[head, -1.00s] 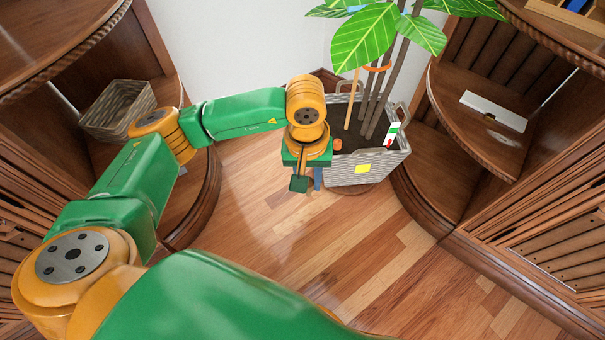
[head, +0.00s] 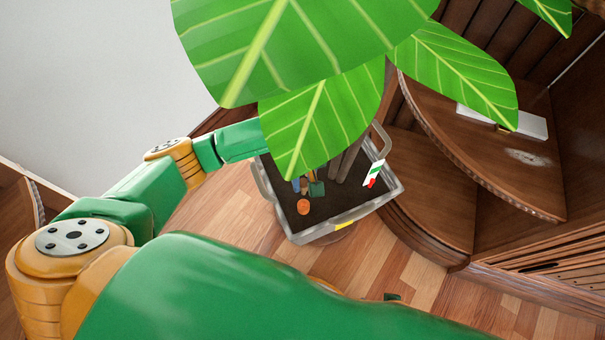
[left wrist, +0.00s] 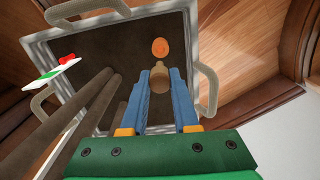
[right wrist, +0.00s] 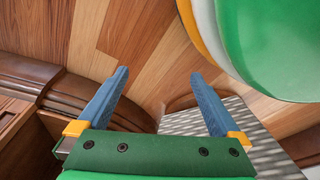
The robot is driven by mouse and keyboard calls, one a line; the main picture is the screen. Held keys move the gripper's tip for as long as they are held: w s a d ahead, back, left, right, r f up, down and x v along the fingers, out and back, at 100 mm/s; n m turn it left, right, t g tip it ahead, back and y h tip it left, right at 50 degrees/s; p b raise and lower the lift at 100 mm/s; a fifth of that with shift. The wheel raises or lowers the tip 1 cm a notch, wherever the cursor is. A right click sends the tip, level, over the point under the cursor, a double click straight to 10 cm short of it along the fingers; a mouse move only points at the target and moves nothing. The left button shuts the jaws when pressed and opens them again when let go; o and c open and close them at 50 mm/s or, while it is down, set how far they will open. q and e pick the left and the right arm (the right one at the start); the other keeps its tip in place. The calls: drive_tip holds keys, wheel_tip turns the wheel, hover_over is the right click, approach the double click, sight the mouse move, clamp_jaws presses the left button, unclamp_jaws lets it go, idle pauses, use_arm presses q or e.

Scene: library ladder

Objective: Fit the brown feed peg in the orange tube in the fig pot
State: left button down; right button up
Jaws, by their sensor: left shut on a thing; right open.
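The brown feed peg (left wrist: 160,76) is between the blue fingertips of my left gripper (left wrist: 161,84), which is shut on it. The orange tube (left wrist: 160,47) stands in the dark soil just beyond the peg in the left wrist view. The peg and tube look apart. In the head view the tube (head: 303,207) is in the front left of the fig pot (head: 383,193), with my left gripper (head: 303,186) just behind it. Leaves hide my left wrist and part of the pot. My right gripper (right wrist: 160,97) is open and empty.
Large fig leaves (head: 325,115) hang over the pot. Stems (left wrist: 85,110) rise beside my left gripper. A white, green and red tag (head: 374,173) is on the pot's right side. Curved wooden shelves (head: 425,190) stand close on the right. The floor in front is open.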

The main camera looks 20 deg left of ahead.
sight(303, 194)
use_arm(q)
drive_tip(key=shift+s+f, duration=0.1)
drive_tip(key=shift+f, duration=0.35)
wheel_tip(303, 194, down, 3)
drive_tip(key=b, duration=0.3)
drive_tip(key=shift+s, duration=0.1)
drive_tip(key=shift+f+b, duration=0.85)
drive_tip(key=shift+f, duration=0.2)
use_arm(e)
drive_tip(key=w+a+r+t, duration=0.1)
drive_tip(key=w+r, duration=0.3)
drive_tip(key=r, duration=0.5)
drive_tip(key=shift+w+a, duration=0.15)
drive_tip(key=shift+w, duration=0.25)
use_arm(q)
drive_tip(key=shift+f+b, duration=0.1)
drive_tip(key=shift+b, duration=0.3)
use_arm(e)
drive_tip(key=shift+f, duration=0.35)
use_arm(q)
drive_tip(key=shift+f+b, duration=0.7)
drive_tip(key=shift+b, duration=0.2)
use_arm(e)
drive_tip(key=shift+f, duration=0.9)
use_arm(q)
drive_tip(key=shift+f+b, duration=1)
use_arm(e)
drive_tip(key=shift+f, duration=1)
